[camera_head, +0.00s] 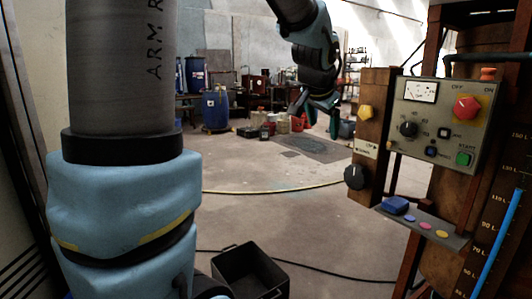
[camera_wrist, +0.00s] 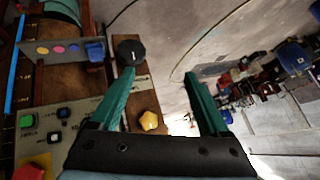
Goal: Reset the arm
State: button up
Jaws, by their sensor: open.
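My arm rises large at the left of the head view and comes back in from the top. My gripper (camera_head: 318,110) hangs in the air left of the control panel (camera_head: 440,120), apart from it. In the wrist view my gripper (camera_wrist: 160,78) shows two green fingers spread wide with nothing between them. A black knob (camera_wrist: 130,52) on a wooden post appears beside the left fingertip; I cannot tell how near it is. A yellow knob (camera_wrist: 150,121) shows between the fingers, lower down and farther off.
The panel carries a red knob (camera_head: 467,108), a green button (camera_head: 464,158) and a gauge. A small shelf (camera_head: 425,228) below holds a blue block and coloured discs. A black open bin (camera_head: 250,272) stands on the floor. Blue barrels (camera_head: 215,110) stand far back. The middle floor is clear except for cables.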

jog(key=s+a+f+n+g+y+p, duration=0.1)
jog(key=s+a+f+n+g, duration=0.2)
jog(key=s+a+f, duration=0.4)
jog(key=s+a+f+n+g+y+p, duration=0.1)
jog(key=s+a+f+n, duration=0.5)
jog(key=a, duration=0.8)
notch_tip(320, 180, down, 3)
jog(key=shift+s+r+g+y+p, duration=0.1)
jog(key=shift+s+g+y+p, duration=0.3)
jog(key=shift+s+g, duration=0.65)
jog(key=shift+s, duration=0.15)
